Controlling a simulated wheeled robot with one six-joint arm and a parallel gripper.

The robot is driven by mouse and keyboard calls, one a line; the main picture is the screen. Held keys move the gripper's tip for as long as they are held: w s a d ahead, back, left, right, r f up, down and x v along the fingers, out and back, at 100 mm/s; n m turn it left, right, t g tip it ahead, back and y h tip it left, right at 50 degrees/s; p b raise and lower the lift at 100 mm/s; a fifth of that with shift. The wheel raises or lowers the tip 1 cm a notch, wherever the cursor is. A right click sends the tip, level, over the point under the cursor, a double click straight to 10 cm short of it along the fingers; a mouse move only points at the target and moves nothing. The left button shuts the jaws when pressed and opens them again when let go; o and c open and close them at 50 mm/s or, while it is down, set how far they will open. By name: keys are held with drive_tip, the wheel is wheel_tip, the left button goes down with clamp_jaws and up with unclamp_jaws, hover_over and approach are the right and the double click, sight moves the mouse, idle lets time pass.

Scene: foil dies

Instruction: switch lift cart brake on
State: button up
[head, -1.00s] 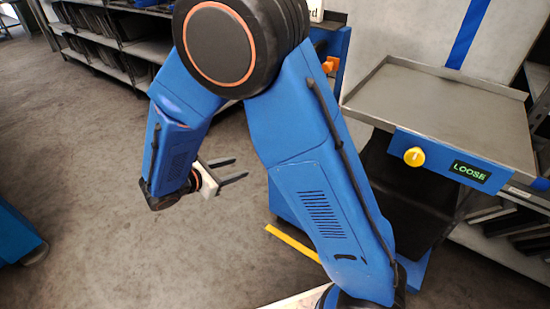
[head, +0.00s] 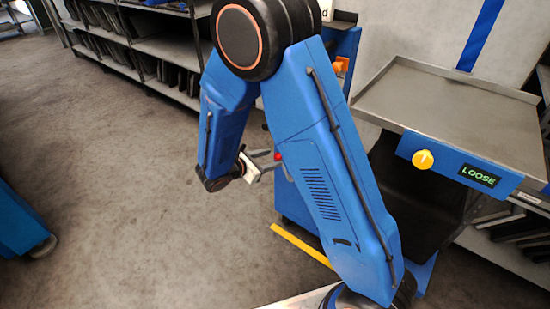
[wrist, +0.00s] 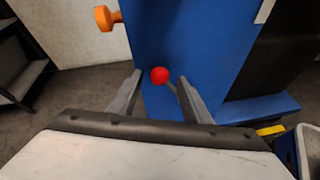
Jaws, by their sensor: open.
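A red ball knob (wrist: 160,75) on a thin lever shows in front of a blue panel (wrist: 185,40) in the wrist view; it also shows in the head view (head: 278,156). My gripper (head: 265,161) is open and empty. In the wrist view the knob appears between its fingertips; I cannot tell whether they touch it. A cart with a grey metal tray top (head: 440,100) stands at the right. Its blue front has a yellow knob (head: 423,160) and a display (head: 479,174) reading LOOSE in green. My arm hides part of the blue body beside it.
An orange knob (wrist: 106,18) sticks out from the blue panel's upper left edge. Yellow floor tape (head: 303,246) lies below. Shelves (head: 150,45) line the back left, and a blue object (head: 18,225) stands at the left edge. The grey floor at left is open.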

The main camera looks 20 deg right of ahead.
sight(283, 167)
drive_tip(key=shift+x, duration=1.45)
clamp_jaws()
